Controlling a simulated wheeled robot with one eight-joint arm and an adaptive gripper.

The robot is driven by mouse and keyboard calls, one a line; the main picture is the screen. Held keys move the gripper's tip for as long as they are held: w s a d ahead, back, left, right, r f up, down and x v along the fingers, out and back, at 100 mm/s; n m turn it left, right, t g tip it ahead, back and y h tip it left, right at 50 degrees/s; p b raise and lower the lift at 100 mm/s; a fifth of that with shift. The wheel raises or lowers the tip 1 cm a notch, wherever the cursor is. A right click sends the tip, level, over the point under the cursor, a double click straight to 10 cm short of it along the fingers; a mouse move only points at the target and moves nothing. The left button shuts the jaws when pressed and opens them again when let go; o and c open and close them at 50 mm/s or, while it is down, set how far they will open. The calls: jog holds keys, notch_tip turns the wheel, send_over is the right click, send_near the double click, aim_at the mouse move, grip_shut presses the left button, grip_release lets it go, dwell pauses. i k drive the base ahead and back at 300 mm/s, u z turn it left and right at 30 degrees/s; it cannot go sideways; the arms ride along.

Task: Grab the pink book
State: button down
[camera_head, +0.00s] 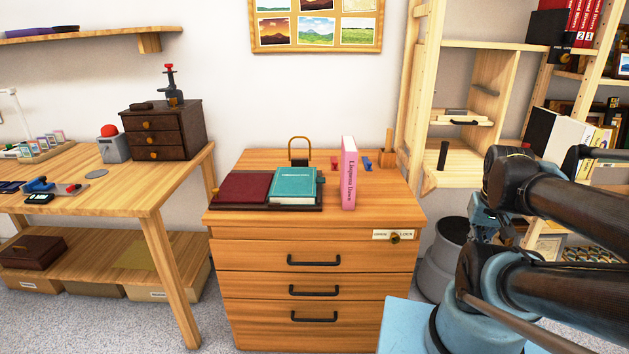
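The pink book (349,174) stands upright on the top of the wooden drawer cabinet (235,220), right of the middle. Its spine, with dark lettering, faces me. A teal book (294,184) and a dark red book (243,188) lie flat to its left, on a dark tray. My arm fills the right side of the view, apart from the cabinet and the pink book. I cannot make out my gripper's fingers, and nothing touches the pink book.
A gold-coloured metal loop (299,150) stands behind the teal book. Small red and blue items sit beside the pink book. A wooden table (150,195) stands left, a wooden shelf (440,180) right. Grey floor shows in front of the left table.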

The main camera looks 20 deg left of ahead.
aim_at(349, 152)
jog(key=u, duration=0.85)
jog(key=i, duration=0.35)
jog(key=z, duration=1.35)
jog(key=k, duration=1)
